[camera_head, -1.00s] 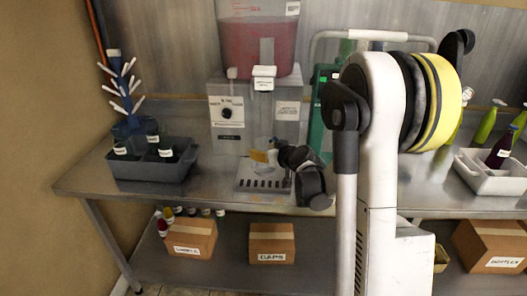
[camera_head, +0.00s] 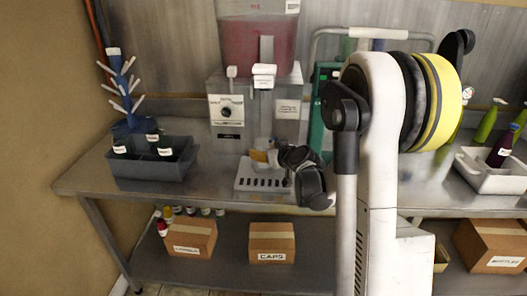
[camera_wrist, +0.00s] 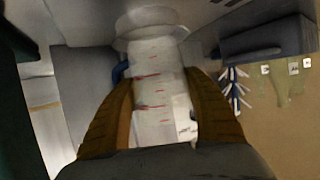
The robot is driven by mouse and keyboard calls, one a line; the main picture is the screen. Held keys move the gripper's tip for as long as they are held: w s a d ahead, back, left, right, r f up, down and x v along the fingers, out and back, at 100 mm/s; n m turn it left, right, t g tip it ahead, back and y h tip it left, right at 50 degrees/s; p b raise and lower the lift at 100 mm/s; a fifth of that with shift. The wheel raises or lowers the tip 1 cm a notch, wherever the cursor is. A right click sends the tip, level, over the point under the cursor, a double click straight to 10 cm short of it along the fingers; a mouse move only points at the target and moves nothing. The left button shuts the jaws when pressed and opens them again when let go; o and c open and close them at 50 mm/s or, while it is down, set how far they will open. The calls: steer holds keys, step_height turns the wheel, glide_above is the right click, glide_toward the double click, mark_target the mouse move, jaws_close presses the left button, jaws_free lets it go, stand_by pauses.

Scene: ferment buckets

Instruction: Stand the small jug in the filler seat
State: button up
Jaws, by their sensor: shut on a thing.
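The small jug is a clear, pale vessel with red level marks, seen in the wrist view (camera_wrist: 152,85) between my gripper's two brown fingers. My gripper (camera_head: 264,156) is shut on it in front of the filler machine (camera_head: 228,108). In the head view the jug is small, and my fingers and wrist partly hide it. Its wide round end (camera_wrist: 150,20) points away from the wrist. The filler seat appears to be the pale slotted plate (camera_head: 250,184) at the machine's foot, below the spout (camera_head: 264,76). I cannot tell whether the jug touches it.
A dark grey tray (camera_head: 150,184) with several labelled bottles stands at the left, before a blue drying rack (camera_head: 125,95). A white tray (camera_head: 480,178) with a dark bottle is at the right. Boxes (camera_head: 271,243) sit on the lower shelf. The bench front left is clear.

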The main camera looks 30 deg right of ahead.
steer(key=shift+f+b, duration=0.65)
steer(key=shift+b, duration=0.1)
stand_by(0.7)
steer(key=shift+c, duration=0.5)
steer(key=o, duration=1.3)
steer(key=v, duration=1.2)
